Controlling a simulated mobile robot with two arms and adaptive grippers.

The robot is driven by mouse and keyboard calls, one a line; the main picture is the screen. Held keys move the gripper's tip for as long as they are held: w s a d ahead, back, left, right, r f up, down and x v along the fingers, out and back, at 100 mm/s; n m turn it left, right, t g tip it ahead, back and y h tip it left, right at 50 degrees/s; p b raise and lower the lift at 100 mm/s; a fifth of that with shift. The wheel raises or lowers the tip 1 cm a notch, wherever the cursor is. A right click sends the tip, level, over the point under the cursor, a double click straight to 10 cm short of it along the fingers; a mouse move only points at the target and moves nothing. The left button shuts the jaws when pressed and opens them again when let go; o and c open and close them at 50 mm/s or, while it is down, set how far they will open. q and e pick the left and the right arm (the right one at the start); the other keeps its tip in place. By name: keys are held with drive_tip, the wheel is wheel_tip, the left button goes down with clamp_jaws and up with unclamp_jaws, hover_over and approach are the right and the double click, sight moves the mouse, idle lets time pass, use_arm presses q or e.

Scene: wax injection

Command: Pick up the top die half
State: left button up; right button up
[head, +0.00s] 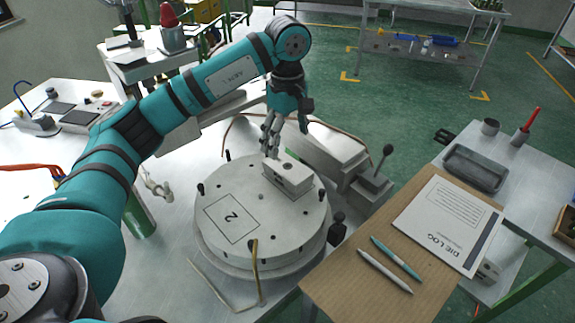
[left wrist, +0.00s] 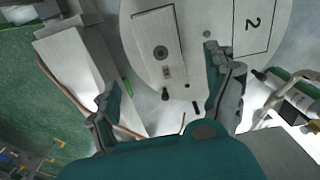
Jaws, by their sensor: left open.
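The top die half is a pale grey rectangular block (head: 288,182) lying on the round plate marked 2 (head: 228,192), toward its back right. In the left wrist view, the block (left wrist: 158,55) shows a round dark hole on its upper face. My left gripper (head: 284,143) is open and empty, pointing down just above the block. In the left wrist view, its two fingers (left wrist: 162,88) stand apart on either side of the block's near end. I cannot tell the exact height gap. My right gripper is in neither view.
Small black knobs stand around the round plate. A grey machine with a lever (head: 383,165) lies behind it at right. A brown board (head: 335,285) with a die log sheet (head: 445,222) and two pens is at front right. A grey tray (head: 474,168) stands beyond.

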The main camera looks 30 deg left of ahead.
sight(287, 166)
use_arm(q)
wheel_tip(287, 166, down, 3)
drive_tip(key=shift+s+r+p, duration=0.1)
drive_tip(key=shift+p, duration=0.2)
wheel_tip(287, 166, down, 5)
drive_tip(key=p, duration=0.2)
drive_tip(key=shift+a+p, duration=0.1)
drive_tip(key=shift+p, duration=0.2)
drive_tip(key=shift+f, duration=0.25)
drive_tip(key=c, duration=1.5)
